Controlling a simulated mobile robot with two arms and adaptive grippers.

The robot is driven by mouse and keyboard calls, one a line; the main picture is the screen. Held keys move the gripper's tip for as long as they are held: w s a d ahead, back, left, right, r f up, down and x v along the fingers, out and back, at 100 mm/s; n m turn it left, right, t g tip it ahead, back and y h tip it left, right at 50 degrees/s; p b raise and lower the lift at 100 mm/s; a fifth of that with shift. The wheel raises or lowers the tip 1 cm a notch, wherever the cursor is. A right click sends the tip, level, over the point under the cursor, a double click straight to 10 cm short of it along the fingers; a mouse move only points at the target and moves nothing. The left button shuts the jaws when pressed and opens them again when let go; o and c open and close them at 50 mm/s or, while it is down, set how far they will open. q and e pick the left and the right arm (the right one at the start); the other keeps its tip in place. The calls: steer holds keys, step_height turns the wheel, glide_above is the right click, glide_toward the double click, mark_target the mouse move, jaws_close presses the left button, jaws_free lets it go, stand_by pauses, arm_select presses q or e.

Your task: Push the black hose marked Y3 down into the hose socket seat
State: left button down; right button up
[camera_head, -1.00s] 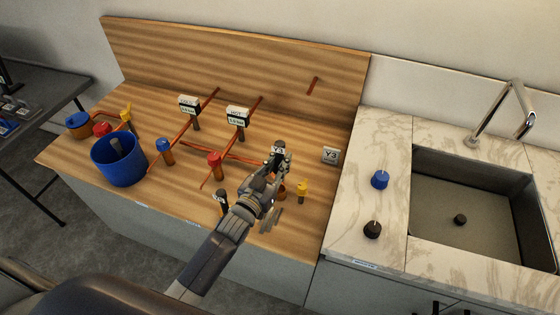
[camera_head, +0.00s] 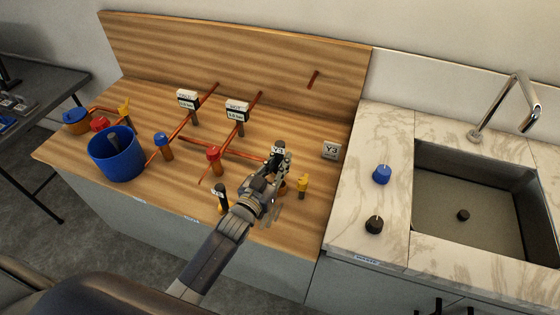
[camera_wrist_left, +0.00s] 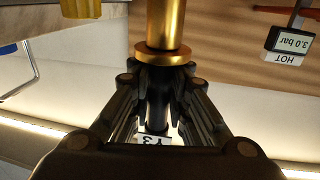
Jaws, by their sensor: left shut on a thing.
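The black hose marked Y3 (camera_head: 278,148) stands near the right end of the wooden worktop, with its white label at the top. My left gripper (camera_head: 280,165) is shut on it from the front. In the left wrist view, which is upside down, the dark hose (camera_wrist_left: 157,95) runs between the fingers and its Y3 label (camera_wrist_left: 153,141) shows. A brass hose socket with a wide flange (camera_wrist_left: 162,55) is in line with the hose end, right by the fingertips. Whether the hose end is inside the socket is hidden. My right gripper is not in view.
A yellow-topped valve (camera_head: 302,185) stands just right of the gripper, and another black-topped hose (camera_head: 222,193) to its left. Red and blue valves, copper pipes, a HOT gauge (camera_head: 237,107) and a blue bucket (camera_head: 117,157) are further left. A Y3 sign (camera_head: 331,150) stands right.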

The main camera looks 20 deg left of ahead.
mark_target(278, 157)
arm_select(q)
steer(key=shift+f+b, duration=2)
steer(key=shift+f, duration=0.55)
steer(key=shift+r, duration=0.15)
steer(key=shift+r+p, duration=3.9)
steer(key=shift+r, duration=0.05)
steer(key=shift+f+b, duration=1.6)
steer(key=shift+f, duration=0.6)
